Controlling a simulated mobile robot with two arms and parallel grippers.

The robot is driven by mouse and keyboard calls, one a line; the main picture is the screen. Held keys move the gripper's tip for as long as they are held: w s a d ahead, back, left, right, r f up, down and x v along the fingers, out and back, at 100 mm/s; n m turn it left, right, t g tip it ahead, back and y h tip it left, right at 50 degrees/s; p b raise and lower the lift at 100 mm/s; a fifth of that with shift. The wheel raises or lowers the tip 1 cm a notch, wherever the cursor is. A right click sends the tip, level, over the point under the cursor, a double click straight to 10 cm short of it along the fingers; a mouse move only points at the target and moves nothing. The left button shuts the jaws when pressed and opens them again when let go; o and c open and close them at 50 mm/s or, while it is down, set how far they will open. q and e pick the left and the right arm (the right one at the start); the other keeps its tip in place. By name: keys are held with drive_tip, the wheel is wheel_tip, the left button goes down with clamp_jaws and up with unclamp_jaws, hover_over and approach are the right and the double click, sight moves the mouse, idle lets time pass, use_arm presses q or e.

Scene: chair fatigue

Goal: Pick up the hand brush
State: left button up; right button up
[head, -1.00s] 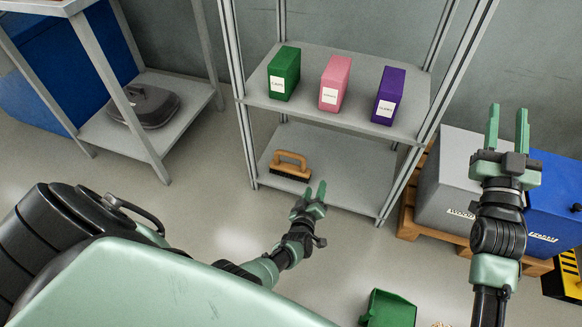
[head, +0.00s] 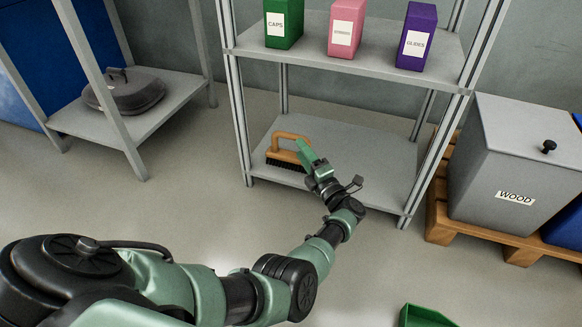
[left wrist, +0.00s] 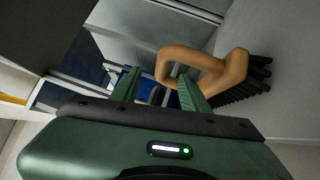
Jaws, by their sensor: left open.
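The hand brush (head: 289,149), with a wooden handle and dark bristles, rests on the lower shelf (head: 350,151) of the metal rack. In the left wrist view the brush (left wrist: 212,68) lies just beyond the fingertips, to the upper right, with its looped handle close to the right finger. My left gripper (head: 307,152) is at the brush's right end in the head view; its open fingers also show in the left wrist view (left wrist: 158,88). I cannot tell whether a finger touches the handle. My right gripper is out of view.
The upper shelf (head: 345,62) above holds a green box (head: 284,22), a pink box (head: 346,27) and a purple box (head: 416,36). Rack posts stand on both sides. A grey WOOD bin (head: 510,165) sits on a pallet (head: 440,228) at right. A green container (head: 425,316) is at the bottom edge.

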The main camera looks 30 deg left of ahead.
sight(292, 139)
use_arm(q)
drive_tip(key=b+x, duration=0.1)
drive_tip(key=x, duration=0.1)
drive_tip(key=b+x, duration=0.1)
drive_tip(key=x, duration=0.1)
drive_tip(key=b+x, duration=0.2)
drive_tip(key=shift+w+a+f, duration=0.25)
drive_tip(key=shift+a+f, duration=0.1)
drive_tip(key=shift+a, duration=0.05)
drive_tip(key=shift+w+a+r, duration=0.2)
drive_tip(key=shift+a, duration=0.15)
clamp_jaws()
drive_tip(key=shift+d, duration=0.1)
idle(0.7)
